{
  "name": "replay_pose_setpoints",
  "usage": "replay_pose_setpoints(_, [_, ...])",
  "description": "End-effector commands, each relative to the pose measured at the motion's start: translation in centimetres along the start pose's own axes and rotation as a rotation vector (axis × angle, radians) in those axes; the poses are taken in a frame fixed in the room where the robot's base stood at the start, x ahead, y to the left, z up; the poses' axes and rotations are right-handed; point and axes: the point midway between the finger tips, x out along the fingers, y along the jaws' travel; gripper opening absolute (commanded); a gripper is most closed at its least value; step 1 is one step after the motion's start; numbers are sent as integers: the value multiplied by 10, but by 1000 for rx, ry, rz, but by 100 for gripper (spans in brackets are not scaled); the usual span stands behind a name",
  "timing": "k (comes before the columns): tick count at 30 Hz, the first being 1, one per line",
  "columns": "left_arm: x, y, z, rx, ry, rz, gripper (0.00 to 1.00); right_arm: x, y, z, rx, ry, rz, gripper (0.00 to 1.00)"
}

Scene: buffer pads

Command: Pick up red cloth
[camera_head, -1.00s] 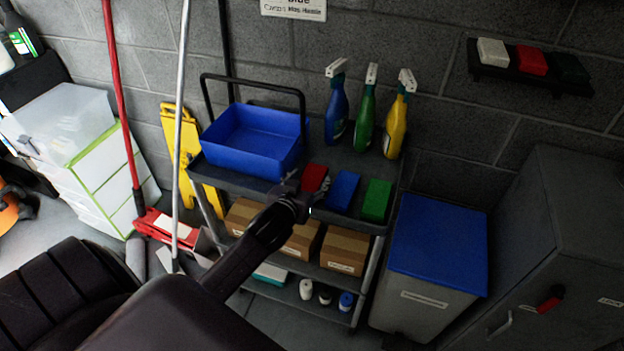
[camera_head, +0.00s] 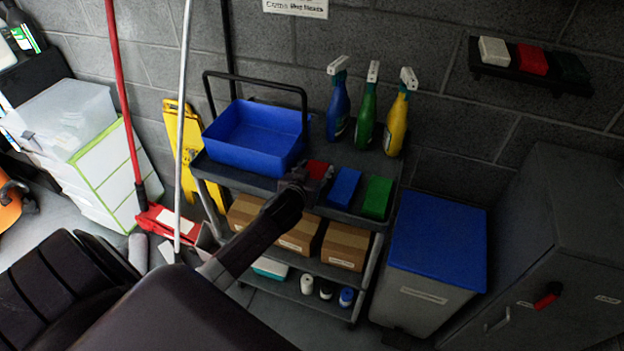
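The red cloth (camera_head: 318,169) lies on the top shelf of the cart, left of a blue cloth (camera_head: 344,186) and a green cloth (camera_head: 377,197). My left gripper (camera_head: 318,177) is at the red cloth and covers its front part. Its fingers are small and dark here, and I cannot tell whether they are closed on the cloth. My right gripper is not in the view.
A blue tub (camera_head: 252,138) with a black handle stands left on the cart (camera_head: 350,161). Blue, green and yellow spray bottles (camera_head: 396,125) stand behind the cloths. A blue-lidded bin (camera_head: 437,240) is right of the cart. Cardboard boxes (camera_head: 345,246) fill the shelf below.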

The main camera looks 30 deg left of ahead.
Motion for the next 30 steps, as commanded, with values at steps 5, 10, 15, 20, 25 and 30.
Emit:
replay_pose_setpoints(5, [0,0,0,0,-1,0,25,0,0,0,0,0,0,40])
replay_pose_setpoints(10, [0,0,0,0,0,0,23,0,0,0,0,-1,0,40])
replay_pose_setpoints(15, [-1,0,-2,-1,0,0,22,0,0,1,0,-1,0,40])
replay_pose_setpoints(20, [-6,0,-15,-1,3,-1,22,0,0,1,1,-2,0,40])
replay_pose_setpoints(25, [-18,0,-45,0,7,0,22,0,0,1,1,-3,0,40])
replay_pose_setpoints(30, [-33,0,-81,-1,6,2,22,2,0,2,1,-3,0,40])
